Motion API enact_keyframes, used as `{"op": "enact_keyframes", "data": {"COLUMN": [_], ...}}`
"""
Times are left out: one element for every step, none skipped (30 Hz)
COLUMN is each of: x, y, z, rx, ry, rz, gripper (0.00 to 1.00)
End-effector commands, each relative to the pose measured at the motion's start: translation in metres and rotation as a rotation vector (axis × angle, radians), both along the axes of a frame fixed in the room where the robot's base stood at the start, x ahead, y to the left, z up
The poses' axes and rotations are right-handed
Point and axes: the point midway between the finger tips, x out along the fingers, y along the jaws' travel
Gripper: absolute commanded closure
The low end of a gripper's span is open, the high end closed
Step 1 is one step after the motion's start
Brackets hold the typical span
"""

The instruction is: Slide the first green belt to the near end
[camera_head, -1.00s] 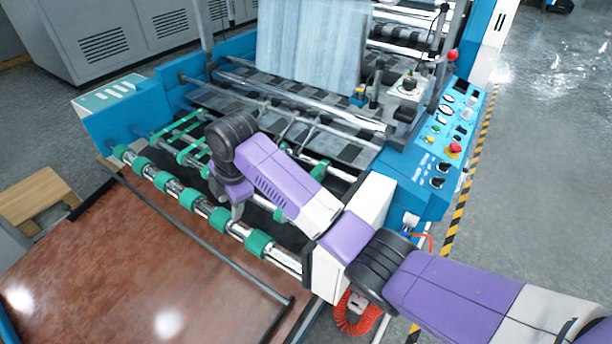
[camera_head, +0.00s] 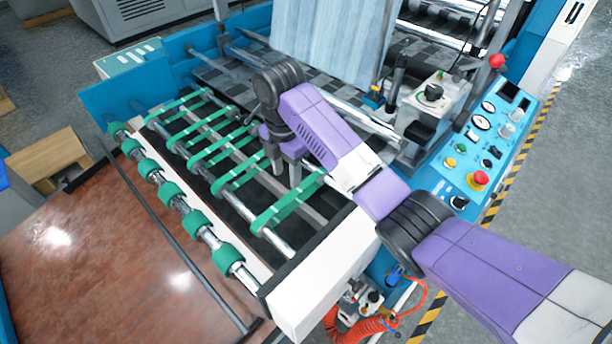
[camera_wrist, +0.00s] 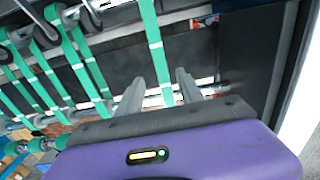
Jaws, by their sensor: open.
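Several green belts run in parallel over the rollers at the near side of the machine. The first green belt (camera_head: 290,206), nearest the white end cover, slants across the rollers below my gripper. My gripper (camera_head: 285,178) points down over the belts, open and empty. In the wrist view, the first green belt (camera_wrist: 155,45) runs between the two separated fingers of my gripper (camera_wrist: 160,78), with no grip on it. The belt's lower part is hidden behind the gripper body there. I cannot tell how far the fingertips are above the belt.
A front roller with green rings (camera_head: 183,207) runs along the near edge, beside a reddish-brown board (camera_head: 90,255). The white end cover (camera_head: 320,270) stands right of the belts. A blue control panel (camera_head: 485,140) is at the right. A striped sheet (camera_head: 325,40) hangs behind.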

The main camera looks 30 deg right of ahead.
Motion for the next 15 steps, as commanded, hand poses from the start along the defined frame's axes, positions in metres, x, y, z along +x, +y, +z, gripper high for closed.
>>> {"op": "enact_keyframes", "data": {"x": [0.000,0.000,-0.001,-0.001,-0.001,-0.001,-0.001,-0.001,-0.001,-0.002,-0.002,-0.001,-0.002,-0.001,-0.002], "y": [0.001,0.001,0.001,0.001,0.001,0.001,0.000,0.000,0.000,0.000,0.000,0.000,0.000,0.000,0.000], "z": [-0.001,-0.001,-0.002,-0.004,-0.006,-0.010,-0.013,-0.017,-0.023,-0.028,-0.033,-0.040,-0.044,-0.049,-0.054], "rx": [0.000,0.000,0.000,0.000,0.000,0.001,0.001,0.000,0.000,0.001,0.000,0.000,-0.001,0.000,-0.002], "ry": [0.001,0.002,0.003,0.003,0.004,0.004,0.004,0.005,0.005,0.004,0.006,0.005,0.005,0.004,0.005], "rz": [0.002,0.003,0.003,0.003,0.003,0.002,0.002,0.001,0.001,0.001,0.000,0.000,0.000,0.000,0.000], "gripper": [0.55,0.55,0.55,0.55,0.55,0.55,0.55,0.55,0.55,0.55,0.55,0.55,0.55,0.55,0.55]}}
